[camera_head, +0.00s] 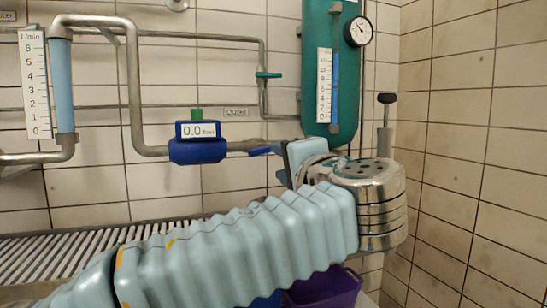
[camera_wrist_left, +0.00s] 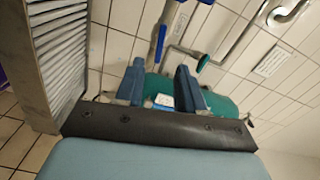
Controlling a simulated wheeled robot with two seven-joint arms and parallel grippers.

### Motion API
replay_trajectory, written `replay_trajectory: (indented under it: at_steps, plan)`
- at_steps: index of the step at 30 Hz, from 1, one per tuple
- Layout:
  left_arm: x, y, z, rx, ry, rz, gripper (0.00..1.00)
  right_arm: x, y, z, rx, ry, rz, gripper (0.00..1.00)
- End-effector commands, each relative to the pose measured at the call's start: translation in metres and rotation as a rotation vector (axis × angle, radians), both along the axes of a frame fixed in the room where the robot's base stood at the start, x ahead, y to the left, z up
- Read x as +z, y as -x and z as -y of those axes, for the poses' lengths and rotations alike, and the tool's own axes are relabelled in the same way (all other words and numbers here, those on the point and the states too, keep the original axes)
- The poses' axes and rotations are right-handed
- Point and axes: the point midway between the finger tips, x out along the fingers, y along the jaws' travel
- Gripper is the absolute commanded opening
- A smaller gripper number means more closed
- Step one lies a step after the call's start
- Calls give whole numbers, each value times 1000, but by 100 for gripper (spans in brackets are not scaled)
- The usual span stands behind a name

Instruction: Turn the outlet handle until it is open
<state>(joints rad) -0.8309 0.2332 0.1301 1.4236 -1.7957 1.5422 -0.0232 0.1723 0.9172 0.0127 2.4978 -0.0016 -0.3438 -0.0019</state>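A blue lever handle (camera_head: 265,150) sits on the pipe between the blue meter and the green tank; I take it for the outlet handle. A small tag (camera_head: 236,112) is above it, its text hard to read. My left gripper (camera_head: 284,165) is just right of the lever, partly hidden behind my own arm. In the left wrist view its two blue fingers (camera_wrist_left: 158,88) are apart with nothing gripped between them. A blue lever (camera_wrist_left: 159,43) shows beyond the fingertips there; contact is not visible. My right gripper is not in view.
The green tank (camera_head: 318,110) with a gauge (camera_head: 359,31) stands close behind my gripper. A smaller green handle (camera_head: 268,75) is on the upper pipe. The blue meter (camera_head: 198,143) reads 0.0. A slatted grate (camera_head: 60,255) and a purple bin (camera_head: 325,287) lie below.

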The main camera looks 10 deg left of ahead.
Motion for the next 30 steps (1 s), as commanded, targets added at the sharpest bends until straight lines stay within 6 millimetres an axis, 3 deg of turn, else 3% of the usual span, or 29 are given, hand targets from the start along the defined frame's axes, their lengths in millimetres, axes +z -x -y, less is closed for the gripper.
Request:
replay_trajectory:
  at_steps: [4, 12, 16, 20, 24, 30]
  plan:
    - [0, 10, 7, 0, -1, -1, 38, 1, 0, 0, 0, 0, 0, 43]
    - [0, 12, 8, 1, -1, -1, 38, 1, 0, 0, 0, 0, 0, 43]
    - [4, 11, 9, 1, -51, -33, 57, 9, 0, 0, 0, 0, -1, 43]
    - [15, 9, 14, 0, -337, -221, 77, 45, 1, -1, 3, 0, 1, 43]
    - [15, 8, 17, 1, -782, -520, 98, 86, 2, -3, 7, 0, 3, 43]
    - [4, 9, 15, 0, -1220, -821, 100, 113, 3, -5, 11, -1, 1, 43]
